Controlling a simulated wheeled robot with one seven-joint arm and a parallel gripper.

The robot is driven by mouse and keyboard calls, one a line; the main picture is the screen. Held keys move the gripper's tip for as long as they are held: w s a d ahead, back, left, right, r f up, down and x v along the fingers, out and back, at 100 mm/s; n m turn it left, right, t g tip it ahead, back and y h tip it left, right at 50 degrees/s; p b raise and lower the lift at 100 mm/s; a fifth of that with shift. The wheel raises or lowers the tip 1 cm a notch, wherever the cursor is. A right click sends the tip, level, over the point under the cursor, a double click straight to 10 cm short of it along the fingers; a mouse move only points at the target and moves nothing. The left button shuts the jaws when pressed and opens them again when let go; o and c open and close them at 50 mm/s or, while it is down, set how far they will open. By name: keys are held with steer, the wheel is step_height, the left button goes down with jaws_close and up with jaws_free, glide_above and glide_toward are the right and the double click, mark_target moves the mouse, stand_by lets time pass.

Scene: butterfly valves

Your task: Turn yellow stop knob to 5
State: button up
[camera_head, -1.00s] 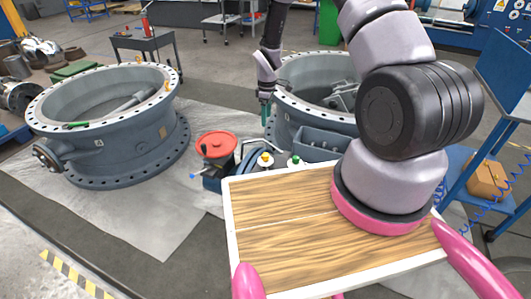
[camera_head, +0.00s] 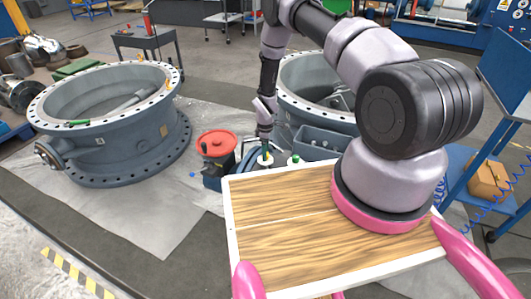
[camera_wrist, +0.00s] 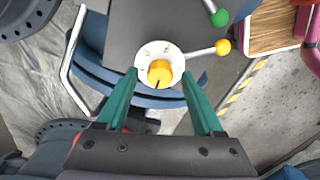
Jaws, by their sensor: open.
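The yellow stop knob (camera_wrist: 160,78) sits in the middle of a round white dial (camera_wrist: 146,56) in the wrist view. Small dark marks show on the dial, too small to read. A dark pointer line shows on the knob's lower side. My gripper (camera_wrist: 160,74) is open, with one green finger to the left of the dial and the other to its right. The knob lies between the fingertips; I cannot tell whether they touch it. In the head view my gripper (camera_head: 265,142) points down over the machine behind the wooden board, and the knob is not clear there.
A lever with a yellow ball (camera_wrist: 223,46) sticks out right of the dial, and a green ball (camera_wrist: 219,18) is above it. A red round cover (camera_head: 217,143) stands left of my gripper. A large valve ring (camera_head: 110,125) is at left, another (camera_head: 300,80) just behind.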

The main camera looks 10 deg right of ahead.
steer(key=shift+f, duration=0.3)
jaws_close()
steer(key=m, duration=0.5)
steer(key=shift+m, duration=0.4)
steer(key=m, duration=0.5)
steer(key=shift+m, duration=0.4)
